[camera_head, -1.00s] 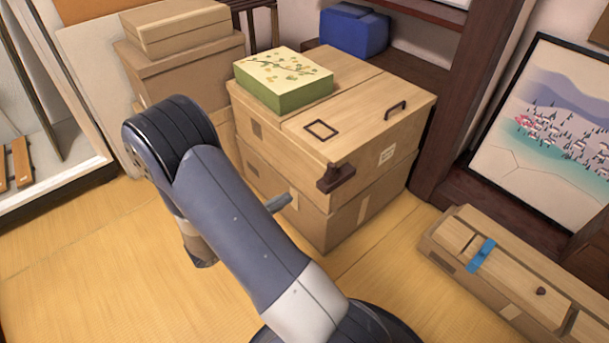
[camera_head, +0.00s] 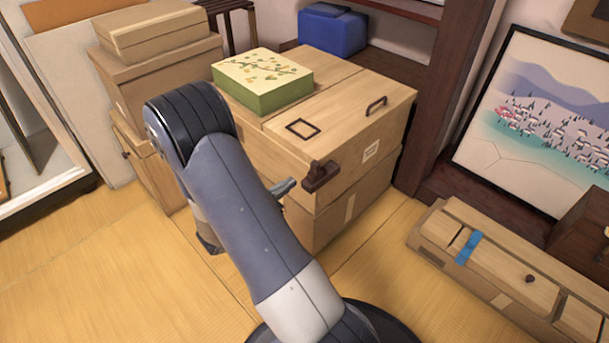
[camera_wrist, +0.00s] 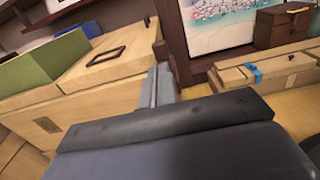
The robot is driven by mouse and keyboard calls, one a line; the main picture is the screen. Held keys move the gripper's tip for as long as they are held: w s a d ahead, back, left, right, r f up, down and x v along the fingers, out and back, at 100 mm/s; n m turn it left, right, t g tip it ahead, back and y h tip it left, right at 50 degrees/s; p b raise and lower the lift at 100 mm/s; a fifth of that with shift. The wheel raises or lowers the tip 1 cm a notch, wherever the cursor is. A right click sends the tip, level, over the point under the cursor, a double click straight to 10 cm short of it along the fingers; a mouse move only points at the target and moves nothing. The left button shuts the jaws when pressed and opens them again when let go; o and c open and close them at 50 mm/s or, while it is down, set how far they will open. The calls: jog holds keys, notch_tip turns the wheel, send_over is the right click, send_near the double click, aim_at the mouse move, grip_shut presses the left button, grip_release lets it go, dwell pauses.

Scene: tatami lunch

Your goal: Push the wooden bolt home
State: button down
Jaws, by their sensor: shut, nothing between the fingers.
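The bolt seems to be the dark brown wooden piece (camera_head: 321,176) at the near top corner of the wooden chest (camera_head: 345,118). In the wrist view, dark brown wood (camera_wrist: 161,50) shows just beyond my fingertips. My gripper (camera_head: 286,187) is shut and empty, just left of the brown piece in the head view. The grey fingers also show in the wrist view (camera_wrist: 152,86), pointing towards it. I cannot tell whether they touch it. My arm hides part of the chest's left side.
A green patterned box (camera_head: 262,80) sits on the chest lid, with a dark handle (camera_head: 376,106) to its right. A low wooden case (camera_head: 500,262) with blue tape lies at the right. Stacked boxes (camera_head: 158,60) stand at the back left. Tatami floor (camera_head: 110,275) is clear at the front left.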

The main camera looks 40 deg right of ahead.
aim_at(313, 166)
jog(key=d, duration=0.2)
jog(key=d+b, duration=0.1)
jog(key=d, duration=0.3)
jog(key=shift+w+d+b, duration=0.2)
jog(key=shift+w+b, duration=0.05)
jog(key=shift+b, duration=0.1)
jog(key=shift+d, duration=0.15)
jog(key=d, duration=0.5)
jog(key=shift+w+d, duration=0.1)
jog(key=shift+w, duration=0.1)
jog(key=shift+d, duration=0.1)
jog(key=shift+r, duration=0.1)
jog(key=shift+a, duration=0.3)
jog(key=s+a+p, duration=0.1)
jog(key=a+p, duration=0.2)
jog(key=a, duration=1)
jog(key=shift+a, duration=0.35)
